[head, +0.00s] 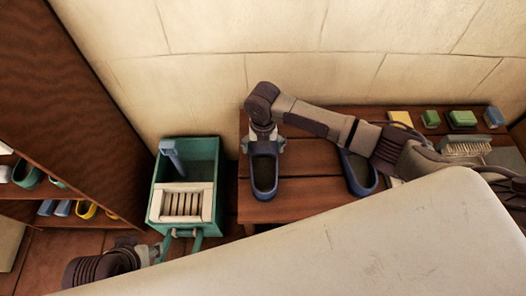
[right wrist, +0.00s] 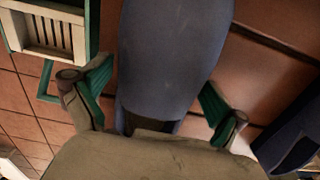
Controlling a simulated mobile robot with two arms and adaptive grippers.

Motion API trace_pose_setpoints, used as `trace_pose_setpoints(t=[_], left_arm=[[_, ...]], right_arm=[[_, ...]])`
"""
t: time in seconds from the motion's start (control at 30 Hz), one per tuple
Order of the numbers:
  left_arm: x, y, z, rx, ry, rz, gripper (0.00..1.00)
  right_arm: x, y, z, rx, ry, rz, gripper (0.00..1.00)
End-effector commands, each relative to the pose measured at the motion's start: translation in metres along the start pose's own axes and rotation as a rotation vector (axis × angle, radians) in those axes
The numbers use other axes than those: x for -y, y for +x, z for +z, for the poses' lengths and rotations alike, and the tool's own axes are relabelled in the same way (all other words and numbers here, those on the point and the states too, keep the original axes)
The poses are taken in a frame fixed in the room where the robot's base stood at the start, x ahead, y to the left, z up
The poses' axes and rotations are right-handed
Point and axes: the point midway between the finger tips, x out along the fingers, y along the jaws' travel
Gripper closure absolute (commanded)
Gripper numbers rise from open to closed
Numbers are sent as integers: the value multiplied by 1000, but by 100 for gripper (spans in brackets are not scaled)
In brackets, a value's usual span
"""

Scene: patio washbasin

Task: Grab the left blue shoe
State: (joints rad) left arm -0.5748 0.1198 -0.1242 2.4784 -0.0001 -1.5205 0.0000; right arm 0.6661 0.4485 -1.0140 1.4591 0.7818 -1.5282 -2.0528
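The left blue shoe (head: 264,176) rests on the wooden bench with its dark opening facing up. A second blue shoe (head: 358,174) stands to its right, partly behind my right arm. My right gripper (head: 266,143) is at the far end of the left shoe, pointing down. In the right wrist view the blue shoe (right wrist: 170,60) lies between the two spread fingers. The fingers look open, one on each side, and I cannot tell whether either touches it. My left gripper (head: 150,252) is low at the left, by the green crate's handle; its fingers are not clear.
The wooden bench (head: 300,205) carries a brush (head: 465,147) and several small coloured blocks at the right. A green crate (head: 210,170) with a slatted tray and a blue item stands left of the bench. A shelf (head: 90,225) with small shoes is at far left.

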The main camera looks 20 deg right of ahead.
Motion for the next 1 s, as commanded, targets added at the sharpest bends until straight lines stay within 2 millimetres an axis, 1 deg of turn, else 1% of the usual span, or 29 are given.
trace_pose_setpoints(t=[0.03, 0.2, 0.27, 0.3, 0.53, 0.67, 0.73, 0.8, 0.9, 0.97, 1.0], left_arm=[[0, 0, 0, 0, 0, 0, 60], [0, 0, 0, 0, 0, 0, 60], [0, 0, 0, 0, 0, 0, 60], [0, 0, 0, 0, 0, 0, 60], [0, -1, 0, 1, 0, 0, 60], [0, -4, 1, 13, -1, -1, 60], [1, -7, 4, 34, -1, -1, 60], [2, -12, 12, 73, -3, -2, 60], [2, -19, 8, 68, -3, -2, 60], [2, -22, 7, 67, -3, -2, 60], [2, -24, 6, 66, -3, -2, 60]], right_arm=[[0, 0, 0, 0, 0, 0, 17], [0, 0, 0, 0, 0, -1, 45], [0, 0, 0, 0, 1, -1, 55], [0, -1, 0, 0, 1, 0, 58], [0, -2, 0, 0, 1, 0, 58], [0, -10, 1, 1, 1, 0, 58], [0, -17, 1, 1, 1, 0, 58], [0, -27, 1, 1, 1, 2, 58], [0, -47, 2, 3, 1, 1, 58], [15, -52, 3, 1, 5, -3, 58], [24, -58, 4, 1, 5, -3, 58]])
